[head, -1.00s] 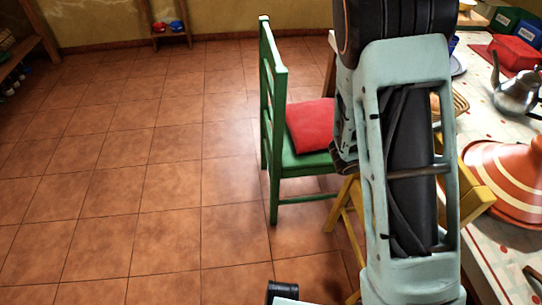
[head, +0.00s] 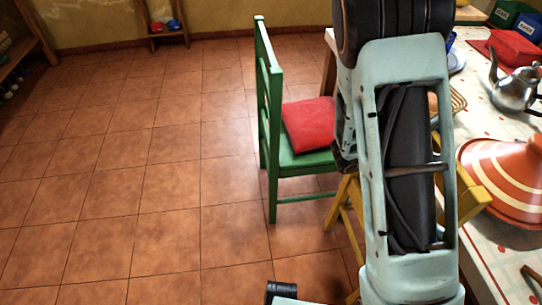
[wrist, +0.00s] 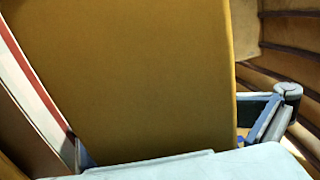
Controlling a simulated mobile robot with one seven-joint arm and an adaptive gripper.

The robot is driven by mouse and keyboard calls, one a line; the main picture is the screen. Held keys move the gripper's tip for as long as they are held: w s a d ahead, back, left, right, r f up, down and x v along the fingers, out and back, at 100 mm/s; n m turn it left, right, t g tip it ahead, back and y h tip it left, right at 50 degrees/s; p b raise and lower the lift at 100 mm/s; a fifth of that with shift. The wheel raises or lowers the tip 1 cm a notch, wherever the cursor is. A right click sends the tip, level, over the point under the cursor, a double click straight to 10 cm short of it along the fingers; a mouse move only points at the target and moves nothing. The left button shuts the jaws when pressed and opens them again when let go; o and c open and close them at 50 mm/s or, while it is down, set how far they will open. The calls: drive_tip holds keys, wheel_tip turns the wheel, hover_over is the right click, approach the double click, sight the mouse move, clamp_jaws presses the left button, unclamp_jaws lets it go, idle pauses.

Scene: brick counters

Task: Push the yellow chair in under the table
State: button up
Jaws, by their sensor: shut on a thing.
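The yellow chair (head: 472,187) is largely hidden behind my arm in the head view. One top piece shows right of the arm, close to the table edge, and slanting legs show to its left. The table (head: 497,250) has a pale, red-dotted cloth and runs along the right side. In the wrist view a broad yellow panel (wrist: 150,70) of the chair fills the middle. My gripper (wrist: 180,125) is shut on the chair, with a finger showing at each side of the panel. In the head view my arm hides the gripper and how far the seat is under the table.
A green chair (head: 268,100) with a red cushion (head: 309,125) stands left of my arm. An orange striped tagine (head: 507,180), a metal teapot (head: 515,90) and a red item (head: 517,50) are on the table. The tiled floor at left is clear.

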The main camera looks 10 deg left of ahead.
drive_tip(key=p+v, duration=0.5)
drive_tip(key=v, duration=0.6)
drive_tip(key=shift+s+f, duration=0.25)
